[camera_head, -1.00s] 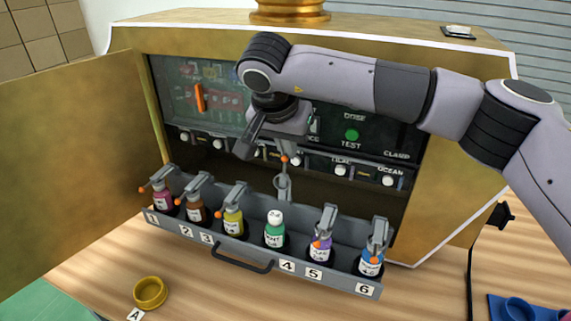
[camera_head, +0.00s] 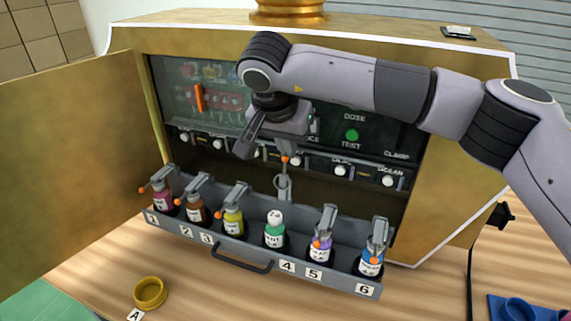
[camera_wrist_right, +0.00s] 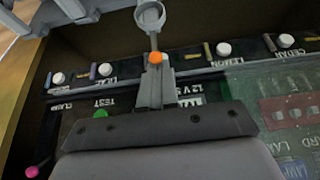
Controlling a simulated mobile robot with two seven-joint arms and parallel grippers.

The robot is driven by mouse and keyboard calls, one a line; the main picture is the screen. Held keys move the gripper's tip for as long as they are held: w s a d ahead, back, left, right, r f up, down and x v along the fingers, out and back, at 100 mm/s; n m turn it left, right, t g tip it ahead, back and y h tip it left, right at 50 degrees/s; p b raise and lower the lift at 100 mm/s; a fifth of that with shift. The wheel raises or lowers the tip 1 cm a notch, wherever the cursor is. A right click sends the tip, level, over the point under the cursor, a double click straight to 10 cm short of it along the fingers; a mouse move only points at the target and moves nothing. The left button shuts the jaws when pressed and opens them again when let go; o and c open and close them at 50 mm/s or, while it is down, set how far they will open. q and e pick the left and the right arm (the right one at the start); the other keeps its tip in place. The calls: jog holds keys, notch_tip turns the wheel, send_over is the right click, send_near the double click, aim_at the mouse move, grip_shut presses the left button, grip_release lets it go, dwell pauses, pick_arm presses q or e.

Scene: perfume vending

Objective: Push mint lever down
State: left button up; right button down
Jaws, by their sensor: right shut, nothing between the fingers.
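The mint bottle (camera_head: 274,231), green with a white cap, stands in the tray between the yellow and purple bottles. Its mint lever (camera_head: 283,185) is grey and stands raised behind it, with a ring-shaped part and an orange knob (camera_head: 285,159) at its top. My right gripper (camera_head: 284,148) is shut and empty, right at the knob. In the right wrist view the shut fingertips (camera_wrist_right: 157,88) are next to the orange knob (camera_wrist_right: 155,57), and the lever's ring (camera_wrist_right: 150,15) shows beyond. Whether they touch I cannot tell. My left gripper is not in view.
The other bottles in the grey tray (camera_head: 262,265) have their levers lowered over them. A dark panel with white knobs and a green test button (camera_head: 352,135) lies behind. An open gold door (camera_head: 75,165) stands left. A yellow dish (camera_head: 150,293) sits on the table.

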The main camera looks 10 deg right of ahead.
aim_at(284, 167)
jog(key=shift+s+a, duration=0.1)
dwell(0.5)
jog(key=shift+s+a, duration=0.4)
jog(key=shift+s, duration=0.2)
jog(key=shift+s+a, duration=0.45)
jog(key=shift+s, duration=0.2)
jog(key=shift+s+f+b, duration=0.1)
jog(key=shift+b, duration=0.2)
jog(key=shift+s+a+f, duration=0.2)
jog(key=shift+s+a, duration=0.25)
jog(key=shift+s, duration=0.1)
